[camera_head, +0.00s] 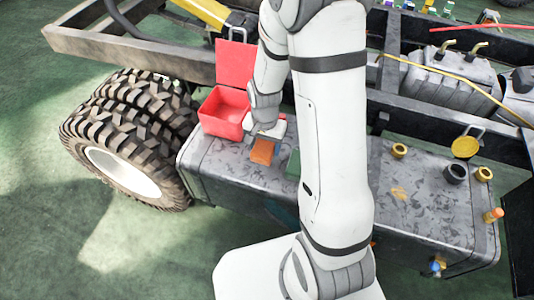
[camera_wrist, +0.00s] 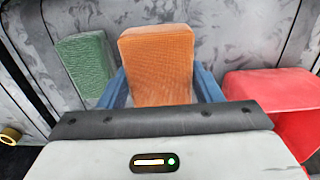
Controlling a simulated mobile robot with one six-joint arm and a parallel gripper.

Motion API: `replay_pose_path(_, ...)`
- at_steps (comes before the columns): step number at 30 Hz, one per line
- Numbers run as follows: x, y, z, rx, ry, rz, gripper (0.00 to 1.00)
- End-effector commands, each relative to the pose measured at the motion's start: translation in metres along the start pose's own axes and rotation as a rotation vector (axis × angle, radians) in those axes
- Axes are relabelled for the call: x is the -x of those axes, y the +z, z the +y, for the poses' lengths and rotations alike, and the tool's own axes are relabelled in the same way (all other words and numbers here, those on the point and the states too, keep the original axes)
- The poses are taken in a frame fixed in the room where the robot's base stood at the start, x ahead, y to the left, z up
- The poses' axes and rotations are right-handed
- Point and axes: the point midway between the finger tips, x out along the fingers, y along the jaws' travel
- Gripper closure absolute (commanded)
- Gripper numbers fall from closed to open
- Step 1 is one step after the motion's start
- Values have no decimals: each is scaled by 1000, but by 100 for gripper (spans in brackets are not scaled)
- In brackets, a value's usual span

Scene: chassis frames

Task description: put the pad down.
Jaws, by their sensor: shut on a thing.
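An orange pad (camera_head: 262,152) is held in my gripper (camera_head: 262,138), over the grey metal tank top. In the wrist view the orange pad (camera_wrist: 158,62) stands between my two blue fingers (camera_wrist: 160,90), which press on its sides. I cannot tell whether the pad touches the tank top. A green pad (camera_wrist: 86,64) lies on the tank top beside it, left of the orange pad in the wrist view. In the head view the green pad (camera_head: 293,163) is partly hidden by my arm.
An open red box (camera_head: 222,118) with its lid up stands on the tank (camera_head: 215,160), close to my gripper. Yellow and black caps (camera_head: 455,173) stand on the tank's right part. A large tyre (camera_head: 130,120) is at the left. Frame rails (camera_head: 120,50) run behind.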

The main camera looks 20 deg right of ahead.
Motion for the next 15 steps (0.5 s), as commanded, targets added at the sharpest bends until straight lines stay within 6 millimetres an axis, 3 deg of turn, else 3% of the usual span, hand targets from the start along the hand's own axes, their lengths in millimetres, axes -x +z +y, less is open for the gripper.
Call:
replay_pose_path(1,-10,0,2,-4,2,-3,66)
replay_pose_path(8,-29,-3,4,-13,0,-1,66)
replay_pose_path(15,-59,-4,5,-15,0,-1,66)
